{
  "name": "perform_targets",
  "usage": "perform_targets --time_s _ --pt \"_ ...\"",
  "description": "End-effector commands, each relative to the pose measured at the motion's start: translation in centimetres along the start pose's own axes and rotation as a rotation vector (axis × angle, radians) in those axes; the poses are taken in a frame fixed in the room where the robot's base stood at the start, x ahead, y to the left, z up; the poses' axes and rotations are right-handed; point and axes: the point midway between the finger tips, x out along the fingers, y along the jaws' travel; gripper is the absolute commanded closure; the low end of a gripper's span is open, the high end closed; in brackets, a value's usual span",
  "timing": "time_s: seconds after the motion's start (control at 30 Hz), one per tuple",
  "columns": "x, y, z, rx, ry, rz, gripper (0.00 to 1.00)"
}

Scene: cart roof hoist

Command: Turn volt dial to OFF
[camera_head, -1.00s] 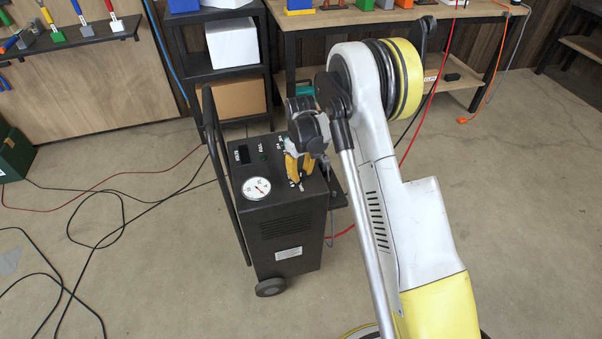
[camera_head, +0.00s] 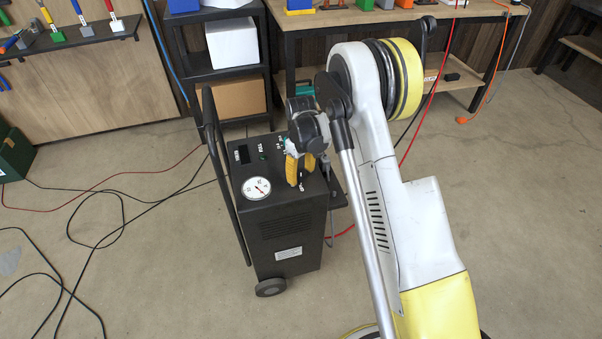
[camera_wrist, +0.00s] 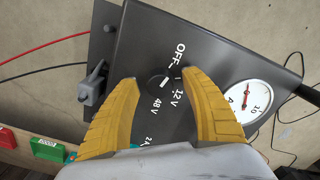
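The volt dial (camera_wrist: 160,87) is a small dark round knob with a white mark, on the black top panel of the cart (camera_head: 285,228). In the wrist view it lies between the fingers of my gripper (camera_wrist: 159,79), with gaps on both sides. The yellow fingers are open. White OFF, 12V and 48V labels stand around the dial, with another partly hidden near the lower fingers. I cannot tell surely which label the mark points to. In the head view my gripper (camera_head: 300,182) is over the panel's right part and hides the dial.
A white round gauge (camera_head: 256,188) sits left of my gripper on the panel. A grey clamp-like part (camera_wrist: 93,82) is at the cart's side. The cart's handle (camera_head: 226,185) rises at left. Shelves and a workbench stand behind; cables lie on the floor.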

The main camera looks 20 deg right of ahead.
Motion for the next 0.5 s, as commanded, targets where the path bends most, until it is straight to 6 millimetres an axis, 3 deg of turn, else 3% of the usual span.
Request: perform_targets --time_s 0.27,0.5 --pt "-0.7 0.0 0.0 0.001 0.001 0.0 0.45" --pt "-5.4 0.0 0.0 0.0 0.0 0.0 0.45"
